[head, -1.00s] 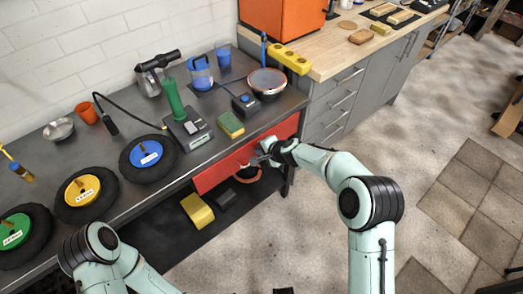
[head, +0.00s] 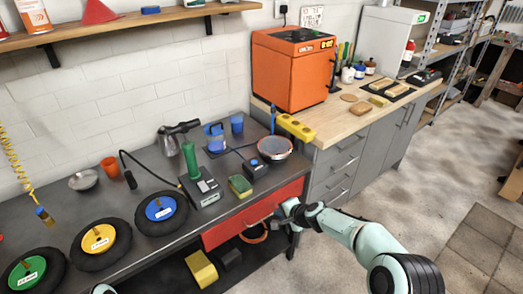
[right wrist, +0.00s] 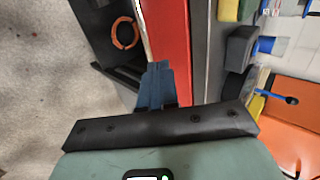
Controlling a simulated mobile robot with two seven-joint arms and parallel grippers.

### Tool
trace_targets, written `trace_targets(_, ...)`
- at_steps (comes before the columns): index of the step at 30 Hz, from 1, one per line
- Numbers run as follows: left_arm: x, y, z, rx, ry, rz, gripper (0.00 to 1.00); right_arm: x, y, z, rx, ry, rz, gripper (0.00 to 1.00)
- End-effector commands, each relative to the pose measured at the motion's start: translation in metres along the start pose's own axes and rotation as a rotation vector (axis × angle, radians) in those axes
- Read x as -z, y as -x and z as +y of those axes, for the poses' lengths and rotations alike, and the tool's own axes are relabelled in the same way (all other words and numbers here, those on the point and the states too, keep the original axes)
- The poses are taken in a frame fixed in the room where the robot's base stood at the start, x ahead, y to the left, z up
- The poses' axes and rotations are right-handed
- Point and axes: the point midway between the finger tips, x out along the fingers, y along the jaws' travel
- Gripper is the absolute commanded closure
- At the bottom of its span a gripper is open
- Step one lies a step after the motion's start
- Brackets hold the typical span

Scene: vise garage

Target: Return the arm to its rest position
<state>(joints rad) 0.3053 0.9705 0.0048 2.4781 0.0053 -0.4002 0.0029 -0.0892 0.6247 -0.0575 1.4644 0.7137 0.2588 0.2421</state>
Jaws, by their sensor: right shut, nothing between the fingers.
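My right gripper (head: 278,213) is at the right end of the red drawer front (head: 235,226) under the grey workbench. In the right wrist view, its dark blue fingers (right wrist: 157,72) are together with nothing between them. They point at the lower edge of the red front (right wrist: 168,35); I cannot tell whether they touch it. The drawer looks closed, and its inside is hidden. My right arm (head: 375,245) reaches in from the lower right. Only a small part of my left arm shows at the bottom edge; the left gripper is out of view.
The workbench (head: 60,210) holds wheels, a green-handled device (head: 192,165), a sponge (head: 240,186) and a bowl (head: 274,149). A yellow box (head: 201,269) and an orange ring (head: 253,233) are below. Grey cabinets (head: 375,150) stand right.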

Motion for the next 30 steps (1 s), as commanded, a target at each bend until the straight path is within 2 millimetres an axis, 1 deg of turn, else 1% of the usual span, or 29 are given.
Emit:
trace_targets(2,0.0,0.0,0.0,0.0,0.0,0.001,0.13,0.0,-0.001,0.002,-0.003,0.0,0.0,1.0)
trace_targets(4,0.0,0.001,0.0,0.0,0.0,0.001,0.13,-0.001,-0.003,0.011,-0.021,0.005,0.0,1.0)
trace_targets(5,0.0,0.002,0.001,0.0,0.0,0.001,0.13,-0.001,-0.004,0.018,-0.036,0.01,0.001,1.0)
trace_targets(7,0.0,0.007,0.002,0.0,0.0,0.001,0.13,-0.005,-0.009,0.046,-0.09,0.029,0.0,1.0)
trace_targets(8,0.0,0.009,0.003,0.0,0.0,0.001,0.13,-0.007,-0.011,0.062,-0.121,0.042,-0.001,1.0)
trace_targets(9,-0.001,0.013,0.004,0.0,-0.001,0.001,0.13,-0.011,-0.013,0.087,-0.168,0.063,-0.005,1.0)
trace_targets(11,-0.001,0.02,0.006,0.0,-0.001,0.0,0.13,-0.02,-0.014,0.13,-0.246,0.1,-0.019,1.0)
trace_targets(12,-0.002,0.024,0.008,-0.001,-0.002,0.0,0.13,-0.028,-0.012,0.16,-0.299,0.129,-0.032,1.0)
trace_targets(14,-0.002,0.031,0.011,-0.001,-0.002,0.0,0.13,-0.042,-0.005,0.204,-0.373,0.176,-0.06,1.0)
trace_targets(15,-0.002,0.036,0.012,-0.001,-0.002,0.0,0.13,-0.053,0.001,0.231,-0.418,0.209,-0.084,1.0)
trace_targets(17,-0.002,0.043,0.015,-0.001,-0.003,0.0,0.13,-0.072,0.015,0.271,-0.479,0.258,-0.128,1.0)
trace_targets(18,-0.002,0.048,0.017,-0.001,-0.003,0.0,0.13,-0.087,0.026,0.295,-0.515,0.292,-0.164,1.0)
trace_targets(20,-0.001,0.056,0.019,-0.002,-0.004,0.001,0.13,-0.111,0.046,0.328,-0.558,0.339,-0.224,1.0)
trace_targets(21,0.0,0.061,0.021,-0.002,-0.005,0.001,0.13,-0.128,0.06,0.345,-0.578,0.369,-0.266,1.0)
trace_targets(24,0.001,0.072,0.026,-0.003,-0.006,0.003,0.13,-0.168,0.096,0.377,-0.602,0.428,-0.369,1.0)
trace_targets(27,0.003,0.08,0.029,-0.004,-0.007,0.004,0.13,-0.199,0.125,0.392,-0.6,0.467,-0.451,1.0)
trace_targets(30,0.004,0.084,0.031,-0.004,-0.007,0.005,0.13,-0.219,0.143,0.399,-0.591,0.486,-0.501,1.0)
